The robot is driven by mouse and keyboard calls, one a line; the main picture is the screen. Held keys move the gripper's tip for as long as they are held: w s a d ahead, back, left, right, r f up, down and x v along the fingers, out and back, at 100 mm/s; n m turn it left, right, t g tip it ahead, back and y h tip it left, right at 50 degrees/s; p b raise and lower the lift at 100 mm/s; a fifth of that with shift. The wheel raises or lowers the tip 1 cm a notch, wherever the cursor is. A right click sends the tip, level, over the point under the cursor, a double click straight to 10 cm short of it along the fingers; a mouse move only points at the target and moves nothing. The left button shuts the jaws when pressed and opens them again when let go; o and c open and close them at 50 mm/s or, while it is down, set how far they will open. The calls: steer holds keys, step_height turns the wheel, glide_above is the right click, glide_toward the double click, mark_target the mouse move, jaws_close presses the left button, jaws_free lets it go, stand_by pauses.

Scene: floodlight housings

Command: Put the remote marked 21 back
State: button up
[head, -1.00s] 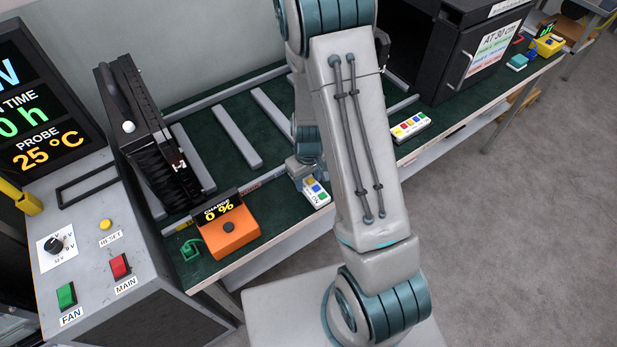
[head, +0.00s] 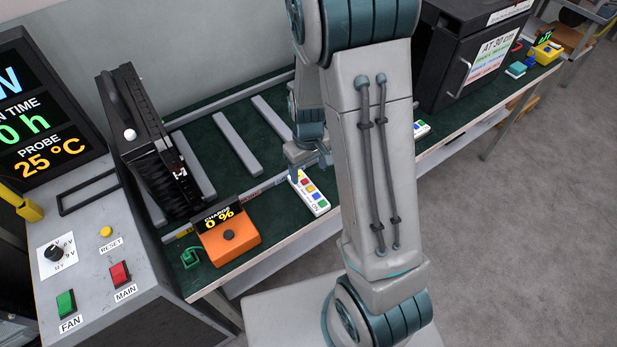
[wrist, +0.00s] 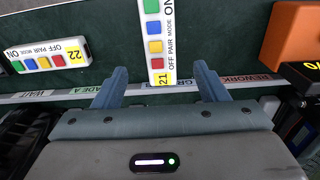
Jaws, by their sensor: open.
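The remote marked 21 (wrist: 158,40) is white with green, blue, yellow and red buttons. It lies on the green bench top by its front edge, and also shows in the head view (head: 311,194). My gripper (wrist: 160,70) is open. In the wrist view its fingers stand on either side of the remote's numbered end, with gaps on both sides; I cannot tell the height between them. In the head view my gripper (head: 308,160) is at the remote's far end. A similar remote marked 22 (wrist: 48,57) lies to the left in the wrist view.
An orange charge unit (head: 229,238) stands left of the remote in the head view. A black finned housing (head: 150,140) stands behind it. A label strip (wrist: 70,91) with WAIT and REWORK runs along the bench. A black box (head: 470,55) stands at the right.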

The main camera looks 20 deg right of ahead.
steer(key=s+r+m+t, duration=0.1)
steer(key=s+r, duration=0.6)
steer(key=r, duration=0.3)
steer(key=s+r+m+t, duration=0.2)
steer(key=s+r, duration=0.5)
steer(key=r, duration=0.3)
steer(key=shift+s+r+m, duration=0.2)
steer(key=shift+s+m, duration=0.1)
stand_by(0.4)
